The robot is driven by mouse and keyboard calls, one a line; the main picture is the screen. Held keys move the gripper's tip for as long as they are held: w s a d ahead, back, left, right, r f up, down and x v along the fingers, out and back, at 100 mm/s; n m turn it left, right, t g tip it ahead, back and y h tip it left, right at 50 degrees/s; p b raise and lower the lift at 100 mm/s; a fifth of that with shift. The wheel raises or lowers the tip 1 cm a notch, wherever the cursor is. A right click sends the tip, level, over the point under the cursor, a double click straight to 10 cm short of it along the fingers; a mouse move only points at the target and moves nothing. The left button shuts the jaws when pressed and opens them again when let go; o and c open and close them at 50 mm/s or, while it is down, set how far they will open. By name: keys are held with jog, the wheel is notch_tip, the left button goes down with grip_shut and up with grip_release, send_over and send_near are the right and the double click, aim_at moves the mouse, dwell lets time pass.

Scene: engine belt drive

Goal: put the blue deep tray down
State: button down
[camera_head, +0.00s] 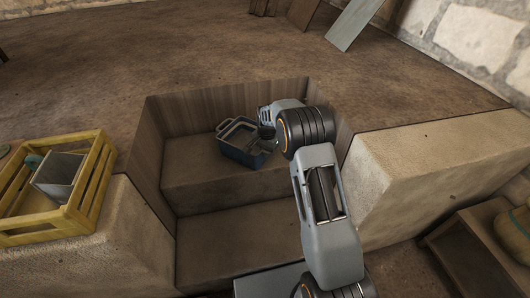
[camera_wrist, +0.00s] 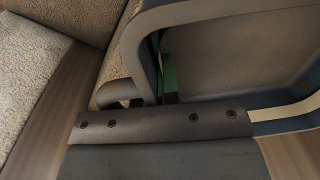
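The blue deep tray (camera_head: 238,154) is in the stepped recess, over the upper step, with its open top up and a grey inside. I cannot tell whether its base touches the step. My gripper (camera_head: 267,134) is at the tray's right end and appears shut on its rim. In the wrist view the tray's rim and grey inner wall (camera_wrist: 245,50) fill the upper right, right against the gripper (camera_wrist: 165,120). The fingertips are mostly hidden there. A small green piece shows by the rim; I cannot tell what it is.
The upper step (camera_head: 200,185) has free room around the tray, with a lower step (camera_head: 225,240) in front. Wooden walls border the recess. A yellow crate (camera_head: 85,190) holding a grey box stands on the left ledge. A stone block (camera_head: 430,165) lies right. Boards lean at the back.

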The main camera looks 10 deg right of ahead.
jog(key=c, duration=1.8)
grip_release()
jog(key=o, duration=0.5)
jog(key=shift+c, duration=0.2)
